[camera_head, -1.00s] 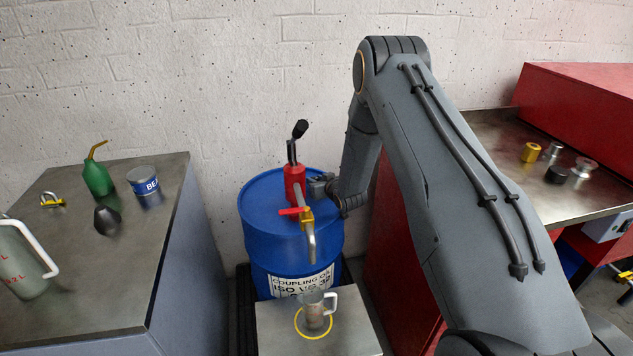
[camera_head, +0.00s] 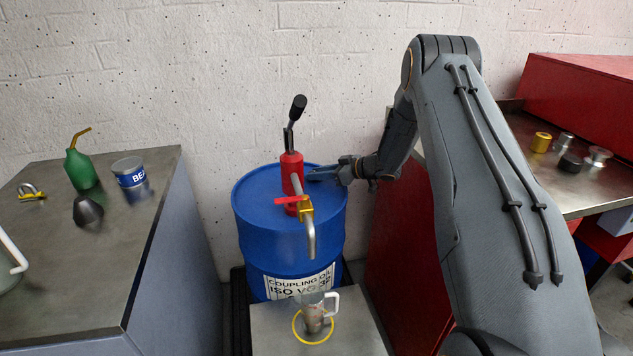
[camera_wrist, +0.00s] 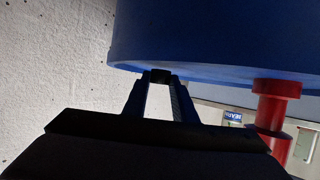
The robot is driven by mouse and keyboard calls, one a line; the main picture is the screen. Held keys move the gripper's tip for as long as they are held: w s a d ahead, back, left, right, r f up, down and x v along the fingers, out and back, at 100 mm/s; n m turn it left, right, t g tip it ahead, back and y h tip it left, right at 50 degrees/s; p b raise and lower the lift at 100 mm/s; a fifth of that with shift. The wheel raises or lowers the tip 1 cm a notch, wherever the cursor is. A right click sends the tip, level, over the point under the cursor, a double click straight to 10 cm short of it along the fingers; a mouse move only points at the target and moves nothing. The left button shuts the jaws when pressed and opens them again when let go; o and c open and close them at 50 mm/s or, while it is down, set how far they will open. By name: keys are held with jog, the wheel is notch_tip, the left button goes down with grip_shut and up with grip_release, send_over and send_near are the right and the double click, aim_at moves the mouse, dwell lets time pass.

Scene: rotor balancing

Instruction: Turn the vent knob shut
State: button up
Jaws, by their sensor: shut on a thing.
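The blue drum (camera_head: 262,225) stands against the wall with the red hand pump (camera_head: 291,176) upright on its lid. My gripper (camera_head: 318,174) reaches over the lid from the right, just behind and right of the pump. In the wrist view my gripper (camera_wrist: 160,82) has its two fingers closed on a small dark knob (camera_wrist: 160,75) at the lid of the drum (camera_wrist: 210,35). The fingers hide most of the knob, and its turn angle cannot be told. The pump shows red at the right of the wrist view (camera_wrist: 275,110).
A metal jug (camera_head: 314,316) stands in a yellow ring on the low stand (camera_head: 270,335) under the spout (camera_head: 310,235). The left bench (camera_head: 60,260) holds a green oil can (camera_head: 80,168) and a blue tin (camera_head: 130,172). The pump handle (camera_head: 297,108) rises near my arm.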

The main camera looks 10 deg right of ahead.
jog(key=n+g+y+b, duration=0.1)
jog(key=b, duration=0.1)
jog(key=n+g+y+b, duration=0.1)
jog(key=n+g+b, duration=0.1)
jog(key=b, duration=0.1)
jog(key=shift+w+d+f, duration=0.1)
jog(key=shift+w+d, duration=0.1)
jog(key=shift+w, duration=0.2)
jog(key=shift+n+g+y+b, duration=0.3)
jog(key=shift+n+g+b, duration=0.3)
jog(key=shift+b, duration=0.15)
jog(key=shift+r, duration=0.25)
jog(key=o, duration=1)
jog(key=shift+o, duration=0.2)
notch_tip(320, 180, up, 10)
jog(key=b, duration=0.1)
